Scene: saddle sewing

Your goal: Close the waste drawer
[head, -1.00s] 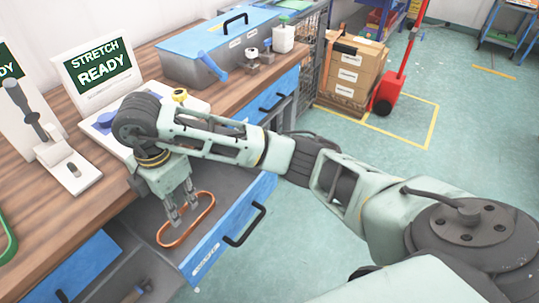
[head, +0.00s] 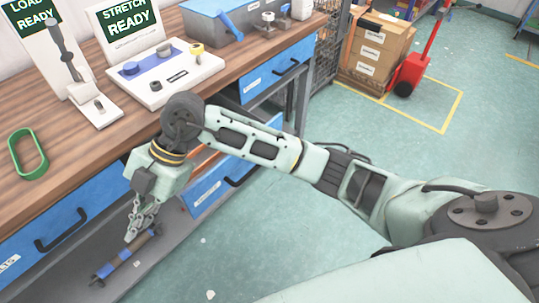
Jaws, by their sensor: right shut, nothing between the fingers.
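The waste drawer (head: 207,190) has a blue front with a white label and dark handle. It stands partly out from under the bench, below my right forearm, which hides much of its inside and top edge. A bit of the orange belt (head: 202,154) shows inside it, beside my wrist. My right gripper (head: 133,232) points down with its fingers together and empty. It is to the left of the drawer front, in front of the bench and seemingly apart from the drawer. My left gripper is out of view.
A blue drawer (head: 62,222) is at the left and another (head: 280,68) at the right of the bench. A bar with blue bands (head: 125,257) lies below my gripper. The green belt (head: 27,154) lies on the bench.

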